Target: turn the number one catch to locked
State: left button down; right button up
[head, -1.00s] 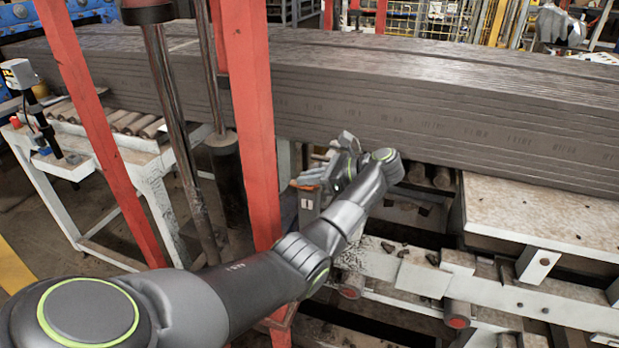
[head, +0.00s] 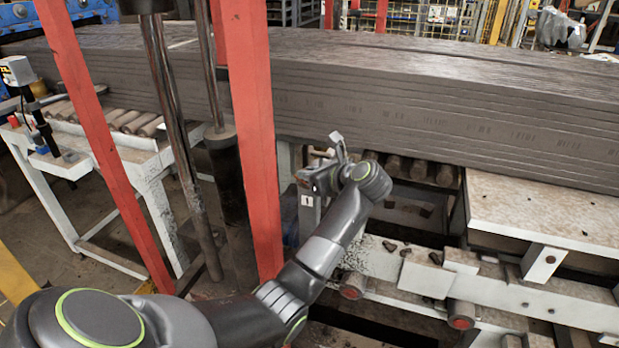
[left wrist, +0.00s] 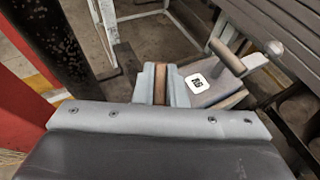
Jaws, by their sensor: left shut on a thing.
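The number one catch is a grey post (head: 308,214) with a white label that seems to bear a 1, just right of the red upright in the head view. My left gripper (head: 309,178) is at the top of this post. In the left wrist view, my left gripper (left wrist: 161,84) is shut on a brown lever (left wrist: 160,82). A grey plate with a white label (left wrist: 197,83) lies just right of the fingers there; its mark is too small to read. The lever is mostly hidden in the head view. My right gripper is not in view.
Red uprights (head: 247,120) and a dark rod (head: 175,130) stand close left of the arm. A long stack of grey-brown slabs (head: 420,110) lies behind the gripper. A pale platform (head: 545,215) is at right. A brown T-handle (left wrist: 226,57) stands near the labelled plate.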

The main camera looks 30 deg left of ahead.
pick_arm(q)
jog(key=shift+m+t+h, duration=0.4)
jog(key=shift+m+t, duration=0.5)
jog(key=shift+t, duration=0.2)
jog(key=shift+s+m+t+h+p, duration=0.1)
jog(key=shift+m+t+h+p, duration=0.45)
jog(key=shift+m+t, duration=0.4)
jog(key=m+t+h+p, duration=0.2)
jog(key=m, duration=0.1)
jog(key=shift+r+t+p, duration=0.15)
jog(key=shift+t+p, duration=0.1)
jog(key=shift+p, duration=0.15)
jog(key=shift+m+t+h+p, duration=0.8)
jog(key=shift+m+h+p, duration=0.2)
jog(key=shift+m+h, duration=0.3)
jog(key=shift+f, duration=0.2)
jog(key=c, duration=1.5)
grip_release()
